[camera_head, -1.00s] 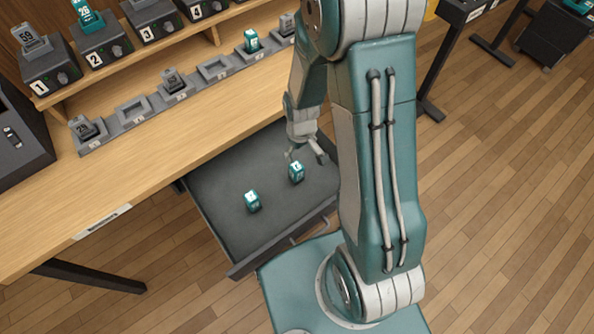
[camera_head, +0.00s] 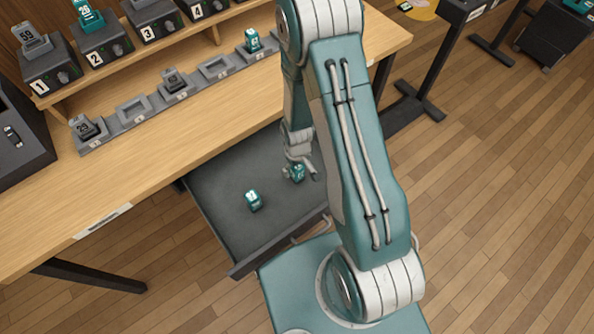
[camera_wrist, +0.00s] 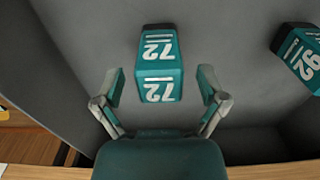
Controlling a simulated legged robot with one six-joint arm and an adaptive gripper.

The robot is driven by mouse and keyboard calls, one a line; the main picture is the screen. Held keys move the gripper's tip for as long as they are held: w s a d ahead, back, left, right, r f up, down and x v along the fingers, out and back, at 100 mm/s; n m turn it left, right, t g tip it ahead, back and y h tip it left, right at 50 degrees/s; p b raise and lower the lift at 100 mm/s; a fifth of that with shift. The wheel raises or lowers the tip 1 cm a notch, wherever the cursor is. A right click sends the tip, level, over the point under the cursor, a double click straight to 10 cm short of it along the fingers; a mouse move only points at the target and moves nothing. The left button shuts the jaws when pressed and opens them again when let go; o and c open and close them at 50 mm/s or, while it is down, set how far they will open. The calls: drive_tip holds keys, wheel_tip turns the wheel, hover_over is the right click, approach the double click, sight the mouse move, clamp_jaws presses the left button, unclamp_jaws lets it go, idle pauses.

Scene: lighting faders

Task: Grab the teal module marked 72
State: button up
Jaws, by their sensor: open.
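The teal module marked 72 (camera_wrist: 159,68) lies in the open drawer (camera_head: 222,228), and the wrist view shows its number upside down on two faces. In the head view the same module (camera_head: 297,173) is partly covered by my gripper. My gripper (camera_wrist: 160,88) is open, with one finger on each side of the module and a visible gap on both sides. In the head view my gripper (camera_head: 300,173) is low over the drawer at that module.
Another teal module (camera_head: 253,200) stands in the drawer to the left; in the wrist view it is marked 92 (camera_wrist: 302,58). The wooden desk (camera_head: 150,185) has a row of slots with several modules. The drawer walls surround my gripper.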

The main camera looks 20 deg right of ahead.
drive_tip(key=c, duration=1.3)
drive_tip(key=shift+o, duration=0.2)
drive_tip(key=shift+r, duration=0.1)
